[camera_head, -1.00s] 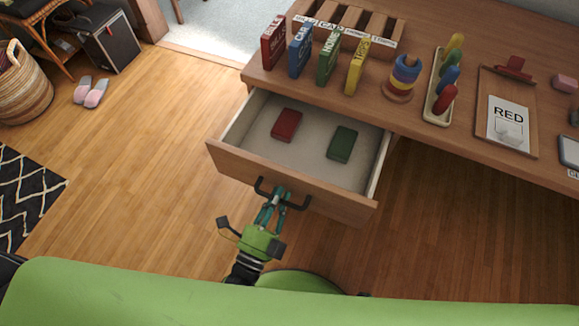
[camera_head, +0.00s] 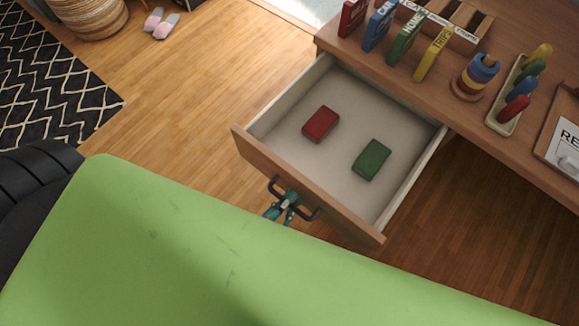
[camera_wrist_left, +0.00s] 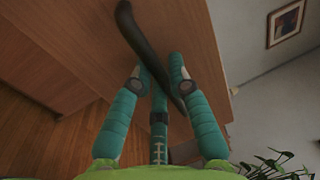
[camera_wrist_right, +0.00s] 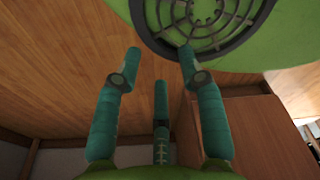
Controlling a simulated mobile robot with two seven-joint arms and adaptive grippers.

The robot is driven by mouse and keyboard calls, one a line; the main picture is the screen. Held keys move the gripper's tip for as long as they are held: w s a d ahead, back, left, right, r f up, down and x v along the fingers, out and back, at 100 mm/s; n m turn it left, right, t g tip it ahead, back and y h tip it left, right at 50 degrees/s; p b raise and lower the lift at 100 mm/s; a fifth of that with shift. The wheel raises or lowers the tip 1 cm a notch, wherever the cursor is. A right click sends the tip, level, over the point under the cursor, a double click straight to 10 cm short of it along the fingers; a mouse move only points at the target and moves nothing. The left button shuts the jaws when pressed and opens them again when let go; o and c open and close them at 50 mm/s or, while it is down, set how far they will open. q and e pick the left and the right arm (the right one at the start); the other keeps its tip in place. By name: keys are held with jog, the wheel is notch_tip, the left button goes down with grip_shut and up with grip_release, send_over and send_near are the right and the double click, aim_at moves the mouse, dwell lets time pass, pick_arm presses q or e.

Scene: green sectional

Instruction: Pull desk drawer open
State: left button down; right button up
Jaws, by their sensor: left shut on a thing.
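The desk drawer (camera_head: 345,135) stands well out from the desk (camera_head: 410,75). A red block (camera_head: 320,124) and a green block (camera_head: 372,160) lie apart on its floor. My left gripper (camera_head: 286,203) is at the dark handle (camera_head: 309,213) on the drawer front (camera_head: 345,223) and is shut on it. In the left wrist view the teal fingers (camera_wrist_left: 160,80) close around the dark handle bar (camera_wrist_left: 140,42). My right gripper (camera_wrist_right: 158,65) shows only in its own wrist view, with its fingers apart and nothing between them.
On the desktop stand several labelled books (camera_head: 404,40), a ring stacker (camera_head: 474,78), a tray of coloured pegs (camera_head: 497,118) and a clipboard (camera_head: 556,130). Slippers (camera_head: 161,24), a basket (camera_head: 92,15) and a patterned rug (camera_head: 50,80) lie to the left. Wooden floor left of the drawer is clear.

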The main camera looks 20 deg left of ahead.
pick_arm(q)
jog(key=c, duration=1.2)
grip_release()
jog(key=shift+o, duration=0.2)
pick_arm(e)
jog(key=shift+w+d, duration=0.35)
jog(key=shift+w, duration=0.15)
pick_arm(q)
jog(key=v, duration=1.2)
pick_arm(e)
jog(key=shift+s+a, duration=0.1)
